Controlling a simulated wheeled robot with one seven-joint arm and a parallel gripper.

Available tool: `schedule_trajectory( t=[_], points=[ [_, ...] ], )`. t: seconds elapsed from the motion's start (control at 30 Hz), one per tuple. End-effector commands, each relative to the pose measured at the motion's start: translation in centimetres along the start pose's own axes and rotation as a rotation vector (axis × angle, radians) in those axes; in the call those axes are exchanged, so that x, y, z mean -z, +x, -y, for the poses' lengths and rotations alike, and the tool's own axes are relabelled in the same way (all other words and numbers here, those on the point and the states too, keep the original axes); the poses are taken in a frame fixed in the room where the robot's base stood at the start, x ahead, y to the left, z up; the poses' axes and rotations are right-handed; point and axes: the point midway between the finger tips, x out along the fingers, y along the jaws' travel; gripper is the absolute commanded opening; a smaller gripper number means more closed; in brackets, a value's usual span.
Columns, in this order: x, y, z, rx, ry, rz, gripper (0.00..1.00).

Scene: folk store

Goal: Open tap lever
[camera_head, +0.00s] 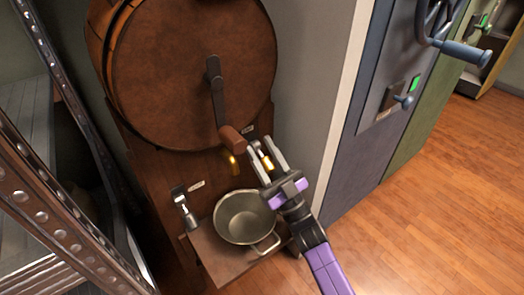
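A wooden barrel (160,75) lies on its side on a wooden stand, its round face toward me. A brass tap (234,164) shows low on its right side, below a brown handle end. A small brass piece (266,161), which looks like the tap lever, shows between the fingers of my gripper (259,147). My gripper is open, with its two grey fingers apart on either side of this piece. I cannot tell whether either finger touches it. The fingers partly hide the area behind them. A metal pot (246,218) stands below the tap on a low shelf.
A dark crank with a brown grip (230,138) hangs on the barrel face, close left of my gripper. A metal tool (183,205) stands left of the pot. Metal shelving (60,190) is at the left, a blue door (365,160) at the right. Wooden floor (440,210) is clear at the right.

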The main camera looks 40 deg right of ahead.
Motion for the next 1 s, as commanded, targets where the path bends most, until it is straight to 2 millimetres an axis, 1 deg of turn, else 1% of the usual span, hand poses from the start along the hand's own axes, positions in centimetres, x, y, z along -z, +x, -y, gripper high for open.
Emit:
schedule_trajectory(
  t=[0.23, 0.37, 0.47, 0.8, 0.9, 1.0],
  points=[
    [0.0, 0.0, 0.0, 0.000, 0.000, 0.000, 0.36],
    [0.1, -1.0, 0.0, 0.000, 0.001, 0.004, 0.36],
    [1.2, -2.3, -0.2, -0.001, 0.000, 0.003, 0.36],
    [6.0, -7.5, -1.2, -0.001, 0.000, 0.003, 0.36],
    [6.9, -8.7, -1.4, -0.001, 0.001, 0.002, 0.36],
    [7.5, -9.4, -1.6, -0.001, 0.000, 0.001, 0.36]
  ],
)
